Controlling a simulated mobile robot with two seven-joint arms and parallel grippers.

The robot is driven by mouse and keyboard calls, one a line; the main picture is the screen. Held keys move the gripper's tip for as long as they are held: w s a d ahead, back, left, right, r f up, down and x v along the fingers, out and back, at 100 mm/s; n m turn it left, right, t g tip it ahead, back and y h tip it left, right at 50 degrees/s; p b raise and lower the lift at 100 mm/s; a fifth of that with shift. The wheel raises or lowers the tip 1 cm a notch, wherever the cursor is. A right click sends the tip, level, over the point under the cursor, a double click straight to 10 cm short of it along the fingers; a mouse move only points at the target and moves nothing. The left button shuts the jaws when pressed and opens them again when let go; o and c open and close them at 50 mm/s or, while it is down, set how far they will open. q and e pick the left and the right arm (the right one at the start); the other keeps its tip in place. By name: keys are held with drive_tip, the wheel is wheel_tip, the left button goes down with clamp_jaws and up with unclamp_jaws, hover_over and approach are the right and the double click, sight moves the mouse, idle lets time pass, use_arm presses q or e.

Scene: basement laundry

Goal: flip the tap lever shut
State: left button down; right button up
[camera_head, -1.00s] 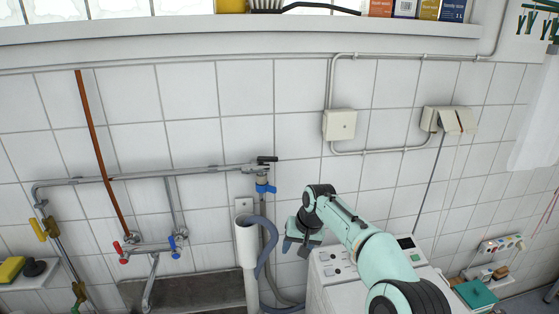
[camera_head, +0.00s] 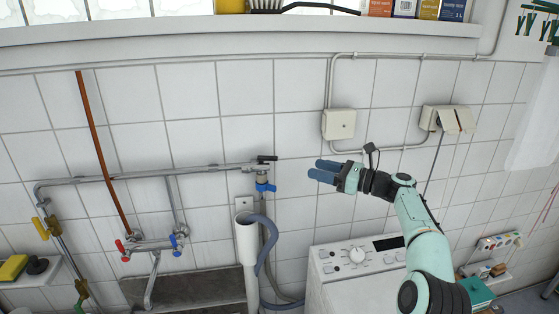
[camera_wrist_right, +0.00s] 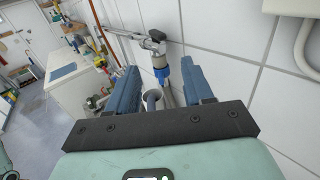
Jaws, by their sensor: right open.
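The tap (camera_head: 262,176) sits at the right end of the grey wall pipe. Its black lever (camera_head: 267,159) lies on top, pointing right, and a blue piece (camera_head: 265,188) is below. In the right wrist view the black lever (camera_wrist_right: 157,35) and blue piece (camera_wrist_right: 161,72) show beyond and between the fingers. My right gripper (camera_head: 318,170) is open and empty, right of the tap, with its blue fingers pointing left toward it and a gap between. In its wrist view the fingers (camera_wrist_right: 160,70) stand wide apart. My left gripper is not in view.
A grey standpipe (camera_head: 247,240) with a grey hose (camera_head: 268,240) stands below the tap. A white washing machine (camera_head: 350,270) is below my right arm. A mixer tap (camera_head: 152,246) is at left over a sink. A junction box (camera_head: 339,124) is on the tiled wall.

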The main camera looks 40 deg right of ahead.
sight(267, 160)
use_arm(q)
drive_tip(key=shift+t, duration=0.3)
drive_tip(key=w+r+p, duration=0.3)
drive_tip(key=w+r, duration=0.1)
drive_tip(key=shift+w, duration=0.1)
use_arm(e)
drive_tip(key=x, duration=1.3)
drive_tip(key=shift+a, duration=0.1)
